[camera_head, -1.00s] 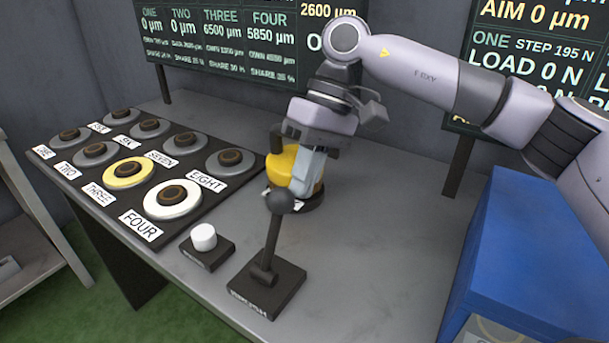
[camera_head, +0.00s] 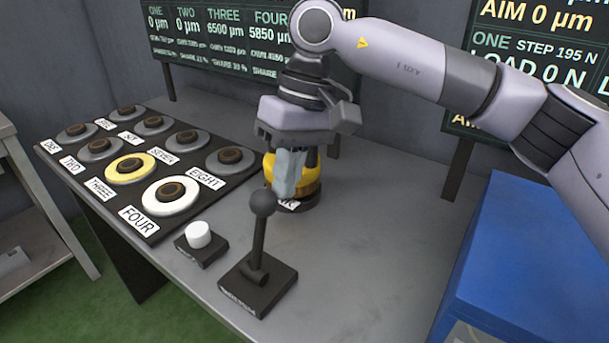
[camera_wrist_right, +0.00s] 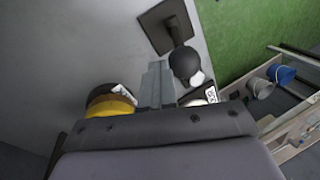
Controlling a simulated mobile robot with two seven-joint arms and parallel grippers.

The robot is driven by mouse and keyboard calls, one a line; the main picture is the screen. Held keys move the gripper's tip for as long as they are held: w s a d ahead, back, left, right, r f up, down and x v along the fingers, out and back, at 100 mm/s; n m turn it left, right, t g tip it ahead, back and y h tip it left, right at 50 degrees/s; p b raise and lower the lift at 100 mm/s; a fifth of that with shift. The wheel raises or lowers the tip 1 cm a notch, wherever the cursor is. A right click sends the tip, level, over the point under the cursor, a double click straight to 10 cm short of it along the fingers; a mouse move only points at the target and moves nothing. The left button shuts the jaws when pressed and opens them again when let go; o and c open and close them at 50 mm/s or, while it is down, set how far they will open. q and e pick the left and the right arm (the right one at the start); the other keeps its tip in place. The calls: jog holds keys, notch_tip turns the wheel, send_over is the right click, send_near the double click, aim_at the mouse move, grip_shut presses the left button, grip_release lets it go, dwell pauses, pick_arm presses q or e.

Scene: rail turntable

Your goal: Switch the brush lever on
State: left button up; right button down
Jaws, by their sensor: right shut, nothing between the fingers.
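The brush lever (camera_head: 259,235) is a dark stick with a round ball knob (camera_head: 262,202), standing nearly upright on a square dark base (camera_head: 258,284) on the grey bench. It also shows in the right wrist view, with its ball (camera_wrist_right: 185,62) beside the fingers. My right gripper (camera_head: 284,196) points down just behind and to the right of the knob, shut and empty, in front of a yellow device. In the right wrist view its fingers (camera_wrist_right: 156,70) are together, apart from the ball by a small gap or touching; I cannot tell. My left gripper is out of view.
A white button (camera_head: 198,234) on a dark base stands left of the lever. A black board with several labelled round pads (camera_head: 170,196) lies further left. The yellow device (camera_head: 308,178) stands behind the gripper. A blue box (camera_head: 520,260) is at right. Bench between is clear.

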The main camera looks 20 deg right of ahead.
jog(key=s+a+h+b, duration=0.1)
jog(key=s+a+b, duration=0.1)
jog(key=s+a, duration=0.5)
jog(key=shift+s+a+r, duration=0.15)
jog(key=shift+a+r, duration=0.2)
jog(key=shift+a, duration=0.65)
jog(key=v, duration=0.8)
jog(key=shift+d+t, duration=0.3)
jog(key=shift+t, duration=0.1)
jog(key=shift+p, duration=0.3)
